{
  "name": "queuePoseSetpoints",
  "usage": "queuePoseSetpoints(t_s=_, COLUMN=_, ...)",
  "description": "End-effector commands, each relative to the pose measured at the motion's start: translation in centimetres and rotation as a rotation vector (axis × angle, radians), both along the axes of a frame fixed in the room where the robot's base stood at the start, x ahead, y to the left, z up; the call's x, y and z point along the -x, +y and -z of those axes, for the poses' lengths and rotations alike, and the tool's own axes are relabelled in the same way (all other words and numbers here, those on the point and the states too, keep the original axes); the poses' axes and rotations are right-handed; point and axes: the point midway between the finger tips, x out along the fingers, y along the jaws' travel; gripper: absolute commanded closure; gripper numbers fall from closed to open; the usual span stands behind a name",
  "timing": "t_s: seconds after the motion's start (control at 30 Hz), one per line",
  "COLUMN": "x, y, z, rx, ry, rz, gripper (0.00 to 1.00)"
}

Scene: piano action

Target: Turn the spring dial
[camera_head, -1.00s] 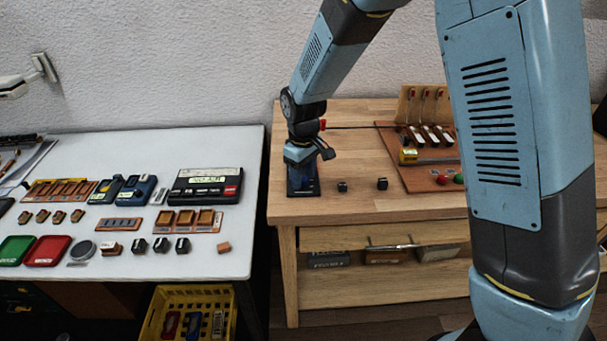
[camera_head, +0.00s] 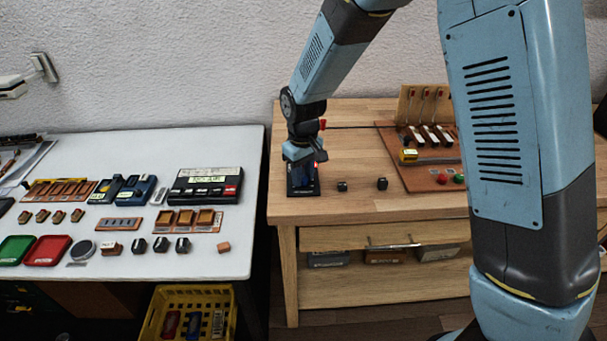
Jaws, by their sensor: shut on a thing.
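A small dark device (camera_head: 303,188) stands near the left edge of the wooden bench. My gripper (camera_head: 304,170) points straight down onto its top and is shut on the dial there. The dial itself is hidden behind my fingers and wrist, so its angle cannot be read.
A white table (camera_head: 140,210) full of parts stands left, across a gap.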

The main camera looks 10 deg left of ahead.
Motion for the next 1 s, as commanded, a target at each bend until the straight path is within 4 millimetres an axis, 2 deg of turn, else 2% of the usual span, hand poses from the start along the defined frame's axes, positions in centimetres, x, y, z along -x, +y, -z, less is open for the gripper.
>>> queuePoseSetpoints(t_s=0.33, x=-0.15, y=-0.05, z=-0.06, rx=0.000, ry=-0.003, rz=0.019, gripper=0.99)
queuePoseSetpoints(t_s=0.37, x=-0.15, y=-0.05, z=-0.07, rx=0.000, ry=-0.003, rz=0.018, gripper=0.67)
queuePoseSetpoints(t_s=0.6, x=-0.08, y=-0.03, z=-0.04, rx=0.000, ry=-0.001, rz=0.017, gripper=0.44)
queuePoseSetpoints(t_s=0.87, x=-0.06, y=-0.01, z=-0.10, rx=0.000, ry=-0.001, rz=0.017, gripper=0.43)
queuePoseSetpoints(t_s=1.0, x=-0.06, y=0.01, z=-1.00, rx=-0.001, ry=-0.001, rz=0.016, gripper=0.43)
